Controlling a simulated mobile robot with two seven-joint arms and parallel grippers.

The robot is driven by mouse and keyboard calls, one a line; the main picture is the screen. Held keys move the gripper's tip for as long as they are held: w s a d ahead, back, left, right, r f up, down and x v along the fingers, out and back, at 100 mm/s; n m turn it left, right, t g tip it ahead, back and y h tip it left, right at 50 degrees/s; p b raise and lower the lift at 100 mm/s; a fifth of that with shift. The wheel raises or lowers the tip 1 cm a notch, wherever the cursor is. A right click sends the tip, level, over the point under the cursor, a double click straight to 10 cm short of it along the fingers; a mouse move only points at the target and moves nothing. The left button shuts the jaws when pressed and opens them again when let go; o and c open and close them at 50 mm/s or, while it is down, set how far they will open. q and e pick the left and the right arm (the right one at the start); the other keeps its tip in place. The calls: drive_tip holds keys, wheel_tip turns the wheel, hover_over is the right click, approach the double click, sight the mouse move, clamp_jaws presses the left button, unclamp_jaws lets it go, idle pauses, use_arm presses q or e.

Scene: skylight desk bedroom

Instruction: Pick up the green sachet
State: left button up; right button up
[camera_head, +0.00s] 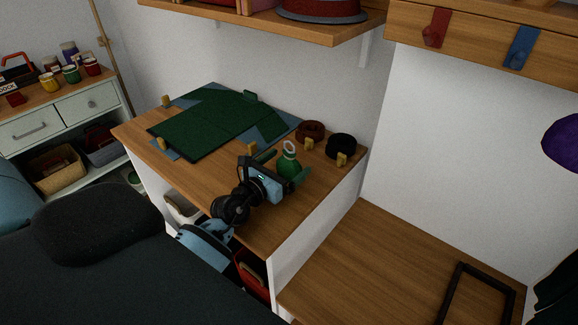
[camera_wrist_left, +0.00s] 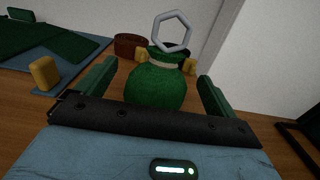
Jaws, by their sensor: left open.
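The green sachet (camera_head: 288,164) stands on the wooden desk top, a round green bag with a pale tied neck and a grey ring on top. In the left wrist view the sachet (camera_wrist_left: 156,84) sits between the two green fingers, with a gap on each side. My left gripper (camera_head: 283,164) is open around the sachet, low over the desk. In the left wrist view the gripper (camera_wrist_left: 158,88) shows both fingers apart, and its palm edge hides the sachet's bottom. My right gripper is in neither view.
A green mat (camera_head: 215,122) lies on a blue sheet on the desk. A brown roll (camera_head: 311,130) and a black roll (camera_head: 341,147) stand behind the sachet. Several small yellow blocks (camera_head: 341,160) lie around. A shelf (camera_head: 270,24) hangs above. A lower wooden surface (camera_head: 390,262) is at right.

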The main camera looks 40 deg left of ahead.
use_arm(q)
drive_tip(key=shift+w, duration=0.85)
drive_tip(key=c, duration=1.1)
drive_tip(key=shift+o, duration=0.2)
drive_tip(key=shift+r, duration=0.15)
